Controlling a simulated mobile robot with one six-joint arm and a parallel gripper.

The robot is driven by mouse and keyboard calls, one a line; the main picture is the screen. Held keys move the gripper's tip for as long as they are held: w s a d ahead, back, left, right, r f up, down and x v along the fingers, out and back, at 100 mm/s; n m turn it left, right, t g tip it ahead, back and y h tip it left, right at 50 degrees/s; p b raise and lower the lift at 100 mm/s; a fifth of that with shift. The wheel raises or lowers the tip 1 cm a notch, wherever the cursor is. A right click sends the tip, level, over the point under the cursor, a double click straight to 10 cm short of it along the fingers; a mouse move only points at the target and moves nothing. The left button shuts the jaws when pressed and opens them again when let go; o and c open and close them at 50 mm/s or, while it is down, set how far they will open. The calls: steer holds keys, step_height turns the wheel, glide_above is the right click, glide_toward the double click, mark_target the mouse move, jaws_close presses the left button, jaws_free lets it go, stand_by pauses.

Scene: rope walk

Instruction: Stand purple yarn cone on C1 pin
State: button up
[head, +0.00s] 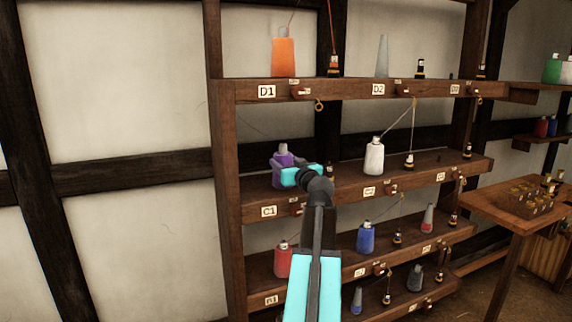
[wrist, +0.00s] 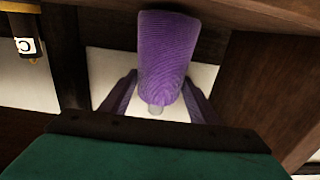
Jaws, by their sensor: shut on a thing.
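The purple yarn cone (head: 283,158) is upright at the left end of the C shelf, above the C1 label (head: 269,211). My gripper (head: 284,165) is shut on it, one finger on each side. The wrist view shows the purple cone (wrist: 166,60) between both fingers of my gripper (wrist: 160,88), its pale core tip pointing down in that picture. The cone's base is close to the shelf board in both views; I cannot tell whether it touches. The C1 pin is not visible, hidden by the cone or my arm.
A white cone (head: 374,157) stands to the right on the C shelf. An orange cone (head: 284,55) stands on the D shelf above. The rack's left post (head: 222,160) is close beside my gripper. A red cone (head: 283,261) stands on a lower shelf.

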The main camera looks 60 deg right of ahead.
steer(key=shift+f+b, duration=0.35)
steer(key=o, duration=0.9)
steer(key=b+v, duration=0.3)
steer(key=v, duration=0.8)
steer(key=shift+b, duration=0.3)
stand_by(0.6)
stand_by(1.0)
